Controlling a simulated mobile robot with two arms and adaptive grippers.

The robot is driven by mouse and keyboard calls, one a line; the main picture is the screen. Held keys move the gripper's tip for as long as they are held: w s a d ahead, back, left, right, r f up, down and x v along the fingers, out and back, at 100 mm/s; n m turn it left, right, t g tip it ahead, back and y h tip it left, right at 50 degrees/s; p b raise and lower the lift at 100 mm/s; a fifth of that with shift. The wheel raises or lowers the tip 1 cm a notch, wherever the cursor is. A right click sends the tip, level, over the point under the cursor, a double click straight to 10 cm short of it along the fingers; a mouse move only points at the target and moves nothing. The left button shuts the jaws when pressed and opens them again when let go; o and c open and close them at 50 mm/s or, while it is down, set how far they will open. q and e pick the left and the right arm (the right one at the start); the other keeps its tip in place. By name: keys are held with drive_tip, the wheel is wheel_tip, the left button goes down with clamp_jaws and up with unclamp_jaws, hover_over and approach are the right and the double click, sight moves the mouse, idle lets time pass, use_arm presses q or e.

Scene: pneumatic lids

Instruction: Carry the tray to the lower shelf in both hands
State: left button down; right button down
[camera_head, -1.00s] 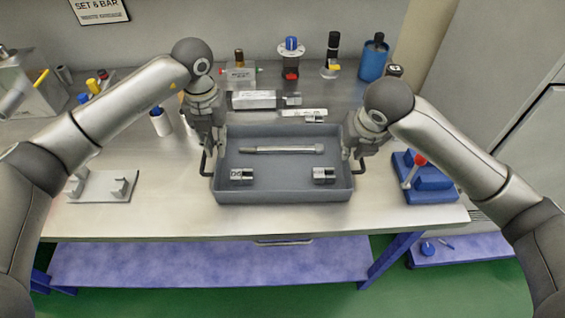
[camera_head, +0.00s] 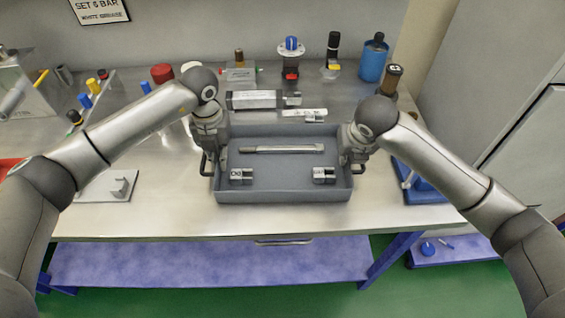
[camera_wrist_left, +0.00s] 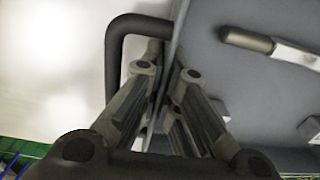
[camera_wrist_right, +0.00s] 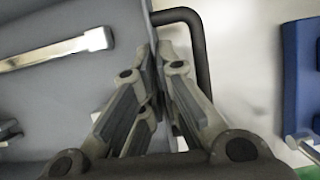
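The grey tray (camera_head: 284,194) stands on the steel bench top. It holds a long rod (camera_head: 281,149) and two small metal blocks (camera_head: 241,174) (camera_head: 324,174). My left gripper (camera_head: 211,150) is at its left side, and in the left wrist view its fingers (camera_wrist_left: 168,72) pinch the side wall beside the dark handle (camera_wrist_left: 113,60). My right gripper (camera_head: 355,155) is at the right side, and in the right wrist view its fingers (camera_wrist_right: 158,60) close on that wall beside the other handle (camera_wrist_right: 200,50). The blue-purple lower shelf (camera_head: 205,265) under the bench is bare where visible.
A metal cylinder unit (camera_head: 255,99) and a small labelled part (camera_head: 304,113) lie close behind the tray. A blue fixture (camera_head: 425,187) is at right, a plate with brackets (camera_head: 105,188) at left. The bench's front edge and drawer handle (camera_head: 284,242) lie in front.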

use_arm(q)
drive_tip(key=shift+r, duration=0.1)
use_arm(e)
drive_tip(key=shift+r, duration=0.15)
